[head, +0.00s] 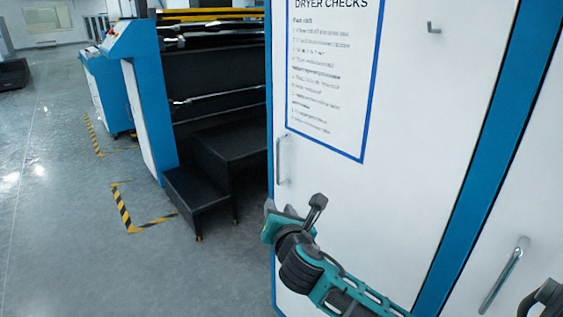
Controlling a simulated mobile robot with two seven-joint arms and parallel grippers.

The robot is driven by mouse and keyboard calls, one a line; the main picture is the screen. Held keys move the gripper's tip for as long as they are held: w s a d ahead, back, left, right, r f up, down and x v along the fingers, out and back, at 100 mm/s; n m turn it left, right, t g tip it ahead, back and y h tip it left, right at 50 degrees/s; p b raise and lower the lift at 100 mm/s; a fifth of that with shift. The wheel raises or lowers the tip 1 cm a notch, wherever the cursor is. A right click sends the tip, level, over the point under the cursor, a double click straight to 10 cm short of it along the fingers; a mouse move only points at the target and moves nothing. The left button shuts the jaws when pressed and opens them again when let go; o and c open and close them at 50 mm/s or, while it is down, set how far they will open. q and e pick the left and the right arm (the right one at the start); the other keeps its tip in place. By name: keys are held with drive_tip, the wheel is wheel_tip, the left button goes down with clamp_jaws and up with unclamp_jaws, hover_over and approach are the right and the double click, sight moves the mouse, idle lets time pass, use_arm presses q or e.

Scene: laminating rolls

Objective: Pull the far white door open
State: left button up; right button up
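The far white door (400,120) fills the middle right and looks closed, flush with its blue frame. It carries a blue-edged sheet headed "DRYER CHECKS" (330,85). Its vertical metal handle (281,160) is near its left edge. My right gripper (295,207) is in front of the door's lower left part, below the handle and apart from it. Its fingers look spread, with nothing seen between them. It hides part of the door's lower left. My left gripper is out of view.
A nearer white panel with a slanted metal handle (503,275) is at lower right, beyond a blue post (480,165). Black steps (205,180) and a blue-and-white machine (150,100) stand left. Grey floor (70,250) with yellow-black tape is open at left.

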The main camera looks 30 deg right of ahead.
sight(278, 151)
wheel_tip(278, 151, up, 6)
drive_tip(key=w+d+n+t+h, duration=0.1)
drive_tip(key=w+d+n+h, duration=0.1)
drive_tip(key=n, duration=0.2)
drive_tip(key=b+x, duration=0.3)
drive_tip(key=x, duration=0.8)
drive_tip(key=shift+w+d+r, duration=0.15)
drive_tip(key=shift+d+r, duration=0.05)
drive_tip(key=shift+d, duration=0.1)
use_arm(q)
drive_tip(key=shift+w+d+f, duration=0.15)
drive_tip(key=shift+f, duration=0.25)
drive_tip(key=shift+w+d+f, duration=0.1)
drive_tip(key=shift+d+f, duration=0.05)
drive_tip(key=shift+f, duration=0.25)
use_arm(e)
drive_tip(key=shift+w+d, duration=0.3)
drive_tip(key=shift+w, duration=0.35)
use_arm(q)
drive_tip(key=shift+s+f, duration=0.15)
use_arm(e)
clamp_jaws()
